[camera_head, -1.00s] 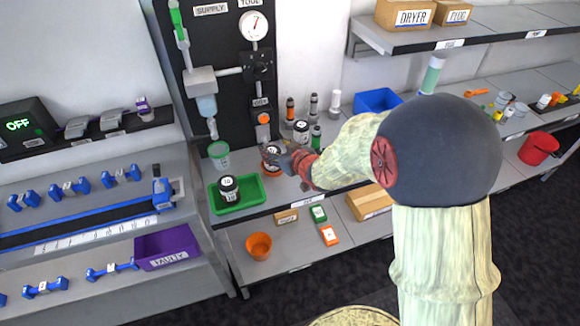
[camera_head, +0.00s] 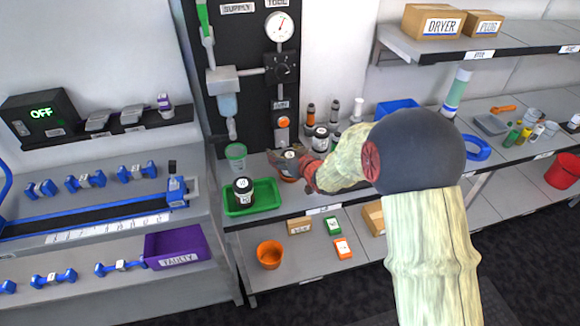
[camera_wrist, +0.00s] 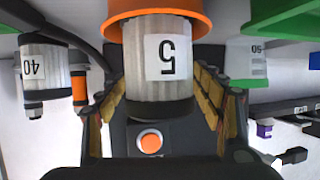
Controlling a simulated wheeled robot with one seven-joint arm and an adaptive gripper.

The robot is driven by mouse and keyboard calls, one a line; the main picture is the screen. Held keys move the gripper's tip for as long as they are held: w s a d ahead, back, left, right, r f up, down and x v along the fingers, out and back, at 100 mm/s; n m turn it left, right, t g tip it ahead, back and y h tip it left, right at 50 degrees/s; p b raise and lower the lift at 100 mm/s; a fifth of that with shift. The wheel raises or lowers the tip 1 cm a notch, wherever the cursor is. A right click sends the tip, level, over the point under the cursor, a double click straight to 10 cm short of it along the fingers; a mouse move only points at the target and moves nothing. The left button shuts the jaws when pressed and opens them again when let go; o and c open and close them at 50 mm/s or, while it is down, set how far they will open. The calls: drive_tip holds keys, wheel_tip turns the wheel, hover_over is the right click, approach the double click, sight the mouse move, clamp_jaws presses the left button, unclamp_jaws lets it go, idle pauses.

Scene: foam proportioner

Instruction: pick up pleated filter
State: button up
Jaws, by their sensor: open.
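A pale pleated filter (camera_wrist: 160,70) labelled 5, with dark end caps, appears upside down in the wrist view. It sits in an orange cup (camera_wrist: 150,15). In the head view the filter (camera_head: 290,155) is on the upper shelf by the black supply board, partly hidden by my gripper (camera_head: 287,165). In the wrist view my gripper (camera_wrist: 160,95) is open, with one padded finger on each side of the filter. I cannot tell whether either finger touches it.
A green tray (camera_head: 265,203) holds another filter (camera_head: 243,190). Another filter (camera_wrist: 45,75), labelled 40, is nearby. An orange bowl (camera_head: 269,255) and small boxes are on the lower shelf.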

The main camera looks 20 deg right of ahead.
drive_tip(key=shift+c, duration=0.4)
drive_tip(key=c, duration=1.4)
drive_tip(key=shift+r, duration=0.2)
drive_tip(key=shift+c, duration=0.7)
